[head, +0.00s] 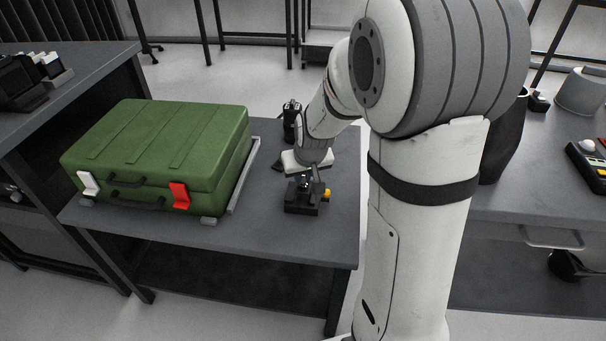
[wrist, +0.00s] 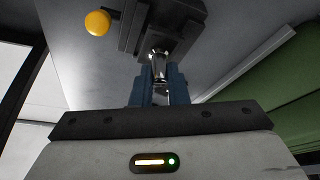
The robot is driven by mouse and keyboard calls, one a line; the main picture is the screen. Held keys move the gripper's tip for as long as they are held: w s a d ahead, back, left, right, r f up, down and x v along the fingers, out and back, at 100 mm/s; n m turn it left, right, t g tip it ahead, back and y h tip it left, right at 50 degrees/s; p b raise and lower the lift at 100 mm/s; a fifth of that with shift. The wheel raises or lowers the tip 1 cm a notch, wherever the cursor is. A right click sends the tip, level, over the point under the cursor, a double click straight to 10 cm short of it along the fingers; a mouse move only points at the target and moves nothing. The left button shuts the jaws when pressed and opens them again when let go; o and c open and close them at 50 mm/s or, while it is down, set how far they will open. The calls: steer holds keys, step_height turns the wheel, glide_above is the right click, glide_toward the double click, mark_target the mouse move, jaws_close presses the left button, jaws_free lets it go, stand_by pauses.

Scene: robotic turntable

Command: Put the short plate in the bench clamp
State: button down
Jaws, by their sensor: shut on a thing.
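The bench clamp (head: 302,207) is a small dark block with an orange-yellow knob (head: 327,195), standing on the grey table right of the green case. The clamp also shows at the top of the wrist view (wrist: 188,22), with its knob (wrist: 97,22) at the left. My gripper (wrist: 160,72) is shut on a small shiny metal piece, the short plate (wrist: 158,62), between its blue-grey fingers. The plate's far end is right at the clamp; I cannot tell whether it sits between the jaws.
A large green case (head: 165,150) with a red and a white latch lies on the table left of the clamp. The grey table (head: 270,240) is bare in front of the clamp. Another bench with several items (head: 585,160) stands at the right.

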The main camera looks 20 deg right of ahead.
mark_target(304, 177)
steer(key=shift+f+b, duration=0.85)
steer(key=shift+f, duration=0.2)
steer(key=c, duration=1.3)
jaws_free()
steer(key=shift+c, duration=0.2)
steer(key=p+v, duration=0.2)
steer(key=v, duration=0.6)
steer(key=shift+f, duration=0.1)
steer(key=s+r+g+p, duration=0.1)
steer(key=s+r+p, duration=0.8)
steer(key=r, duration=0.3)
steer(key=s+r+p, duration=0.9)
steer(key=r+p, duration=0.2)
steer(key=r, duration=0.2)
steer(key=shift+s+a+m+g, duration=0.3)
steer(key=shift+s+a+g, duration=0.05)
steer(key=shift+s+g, duration=0.05)
